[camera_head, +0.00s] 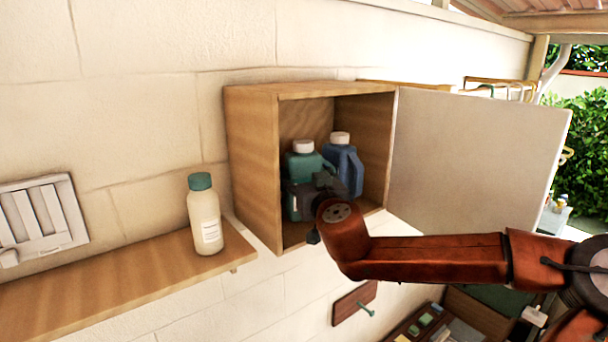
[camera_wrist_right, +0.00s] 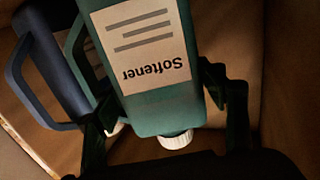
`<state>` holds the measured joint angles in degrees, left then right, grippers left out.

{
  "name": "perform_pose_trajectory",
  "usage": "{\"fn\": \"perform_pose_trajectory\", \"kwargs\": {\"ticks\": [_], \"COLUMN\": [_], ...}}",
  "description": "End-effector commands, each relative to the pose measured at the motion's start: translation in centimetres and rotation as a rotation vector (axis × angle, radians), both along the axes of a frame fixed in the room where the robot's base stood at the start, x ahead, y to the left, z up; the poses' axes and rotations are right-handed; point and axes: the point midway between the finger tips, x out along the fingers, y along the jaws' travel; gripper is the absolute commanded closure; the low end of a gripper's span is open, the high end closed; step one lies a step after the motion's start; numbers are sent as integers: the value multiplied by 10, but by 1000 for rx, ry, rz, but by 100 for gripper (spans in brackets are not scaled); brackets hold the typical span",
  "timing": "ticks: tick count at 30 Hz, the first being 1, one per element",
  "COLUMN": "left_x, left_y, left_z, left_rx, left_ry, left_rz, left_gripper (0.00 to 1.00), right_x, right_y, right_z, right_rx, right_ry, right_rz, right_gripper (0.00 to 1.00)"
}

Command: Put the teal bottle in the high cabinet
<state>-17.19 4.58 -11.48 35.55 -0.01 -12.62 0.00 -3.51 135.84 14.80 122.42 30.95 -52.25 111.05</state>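The teal bottle (camera_head: 301,164) has a white cap and stands inside the open wooden wall cabinet (camera_head: 254,170), left of a blue jug. In the right wrist view the teal bottle (camera_wrist_right: 148,65) carries a "Softener" label that appears upside down. My right gripper (camera_head: 318,190) reaches into the cabinet in front of the bottle and hides its lower part. In the right wrist view the fingers of my right gripper (camera_wrist_right: 162,95) lie on both sides of the bottle, their tips against it; it looks shut on the bottle. My left gripper is not in view.
The blue jug (camera_head: 344,162) with a white cap stands close to the teal bottle's right. The cabinet door (camera_head: 475,165) is swung open to the right, above my right arm. A cream bottle (camera_head: 204,220) with a teal cap stands on the wooden shelf (camera_head: 110,280) at left.

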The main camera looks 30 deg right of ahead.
Motion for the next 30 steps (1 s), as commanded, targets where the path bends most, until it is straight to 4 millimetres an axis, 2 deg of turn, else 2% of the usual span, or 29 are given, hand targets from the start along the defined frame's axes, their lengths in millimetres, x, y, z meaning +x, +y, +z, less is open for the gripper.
{"fn": "perform_pose_trajectory", "kwargs": {"ticks": [5,18,23,30], "left_x": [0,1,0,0], "left_y": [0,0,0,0], "left_z": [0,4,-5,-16], "left_rx": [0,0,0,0], "left_ry": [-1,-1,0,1], "left_rz": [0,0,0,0], "left_gripper": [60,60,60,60], "right_x": [0,-2,-22,-63], "right_y": [0,0,8,21], "right_z": [1,4,3,2], "right_rx": [0,0,4,4], "right_ry": [0,-2,-5,-5], "right_rz": [0,0,3,4], "right_gripper": [22,22,22,22]}}
